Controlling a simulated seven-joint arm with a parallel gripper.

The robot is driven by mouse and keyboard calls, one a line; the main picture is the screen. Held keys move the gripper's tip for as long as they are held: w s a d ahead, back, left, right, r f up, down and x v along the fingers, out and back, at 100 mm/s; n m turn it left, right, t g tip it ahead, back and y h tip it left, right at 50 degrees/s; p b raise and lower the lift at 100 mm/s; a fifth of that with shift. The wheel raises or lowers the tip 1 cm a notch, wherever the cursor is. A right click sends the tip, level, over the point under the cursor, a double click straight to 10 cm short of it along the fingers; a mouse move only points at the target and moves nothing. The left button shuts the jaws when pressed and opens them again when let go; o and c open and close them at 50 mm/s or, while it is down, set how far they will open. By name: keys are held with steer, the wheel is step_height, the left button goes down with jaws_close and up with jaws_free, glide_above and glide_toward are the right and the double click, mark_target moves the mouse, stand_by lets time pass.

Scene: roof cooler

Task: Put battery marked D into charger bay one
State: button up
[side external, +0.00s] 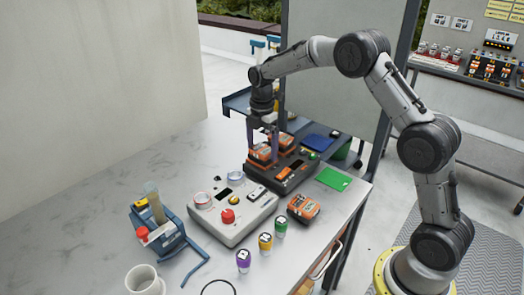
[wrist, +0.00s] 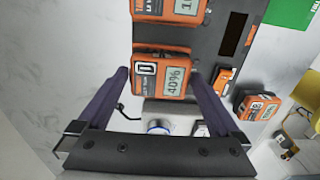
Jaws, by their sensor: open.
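The dark charger (side external: 293,183) stands at the back right of the white table, and it also shows in the wrist view (wrist: 209,40). Two orange batteries sit on it at the left. The nearer battery (side external: 259,155) has a 40% display and a white mark that looks like a D in the wrist view (wrist: 162,78). My gripper (side external: 263,145) is open over this battery, with one purple finger on each side of it in the wrist view (wrist: 158,84). Contact cannot be told. The other battery (wrist: 168,8) is cut off at the wrist view's top edge.
A grey box with a red button (side external: 228,216) stands in front. Colored vials (side external: 265,242), a blue tool holder (side external: 158,235) and a white mug (side external: 145,280) are nearer. The left table is clear.

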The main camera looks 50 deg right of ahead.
mark_target(262, 149)
step_height(262, 149, up, 10)
steer(key=s+a+r+m+t, duration=0.25)
steer(key=s+r+m, duration=0.25)
steer(key=s+r, duration=0.3)
steer(key=s+a+f+m+t, duration=0.1)
steer(key=s+m, duration=0.5)
steer(key=s, duration=0.7)
steer(key=s+a+f+m+t, duration=0.2)
steer(key=s+m, duration=0.5)
steer(key=s, duration=0.5)
steer(key=shift+s+a+f, duration=0.35)
steer(key=shift+a+f, duration=0.2)
steer(key=shift+a, duration=0.7)
